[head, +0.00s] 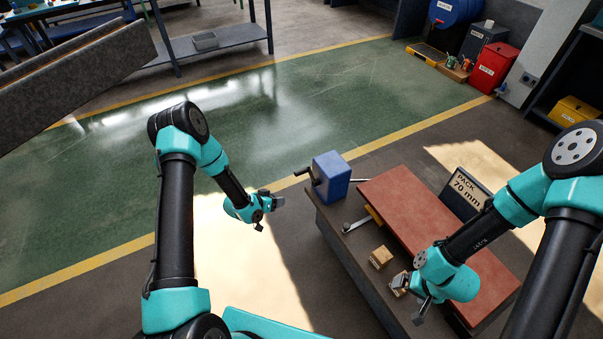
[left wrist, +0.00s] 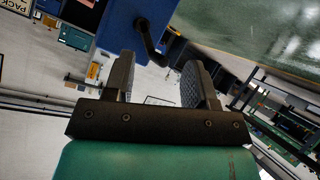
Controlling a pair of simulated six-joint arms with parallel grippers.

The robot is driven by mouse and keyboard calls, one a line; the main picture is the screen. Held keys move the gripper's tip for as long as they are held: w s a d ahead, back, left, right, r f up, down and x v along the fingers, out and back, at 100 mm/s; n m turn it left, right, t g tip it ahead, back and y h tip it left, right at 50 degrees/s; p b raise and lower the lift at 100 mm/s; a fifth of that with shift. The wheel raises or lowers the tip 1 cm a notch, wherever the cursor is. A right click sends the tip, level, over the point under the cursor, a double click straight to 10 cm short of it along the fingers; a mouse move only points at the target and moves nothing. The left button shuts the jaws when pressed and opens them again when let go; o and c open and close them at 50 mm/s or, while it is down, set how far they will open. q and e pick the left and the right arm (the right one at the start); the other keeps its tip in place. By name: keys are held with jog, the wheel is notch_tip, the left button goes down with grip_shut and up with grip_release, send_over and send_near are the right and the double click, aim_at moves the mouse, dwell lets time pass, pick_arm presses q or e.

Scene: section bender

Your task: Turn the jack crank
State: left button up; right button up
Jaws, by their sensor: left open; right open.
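The jack crank (head: 306,173) is a dark bent handle on the left side of a blue box (head: 332,178) at the far left corner of the bench. In the left wrist view the black crank (left wrist: 149,38) hangs from the blue box (left wrist: 122,25), just beyond the fingertips. My left gripper (head: 270,211) is open and empty, left of and below the crank; its two fingers (left wrist: 160,75) stand apart, with no contact visible. My right gripper (head: 410,300) is open over the bench's near part, close beside a small wooden block (head: 398,281); contact is unclear.
A reddish slab (head: 400,205) lies along the dark bench (head: 345,240). Another wooden block (head: 381,257) and a metal lever (head: 356,224) are in front of it. A sign (head: 467,191) reading "PACK 70 mm" stands behind. The floor left of the bench is free.

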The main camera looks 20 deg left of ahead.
aim_at(308, 170)
pick_arm(q)
jog(key=w+a+m+t+h, duration=0.3)
jog(key=w+a+m+h, duration=0.2)
jog(key=a+m+h, duration=0.1)
jog(key=shift+a+f, duration=0.3)
jog(key=shift+f, duration=0.1)
jog(key=shift+w, duration=0.1)
jog(key=x, duration=1.7)
jog(key=shift+w+d+r, duration=0.1)
jog(key=shift+d+r, duration=0.05)
jog(key=shift+d, duration=0.1)
grip_shut()
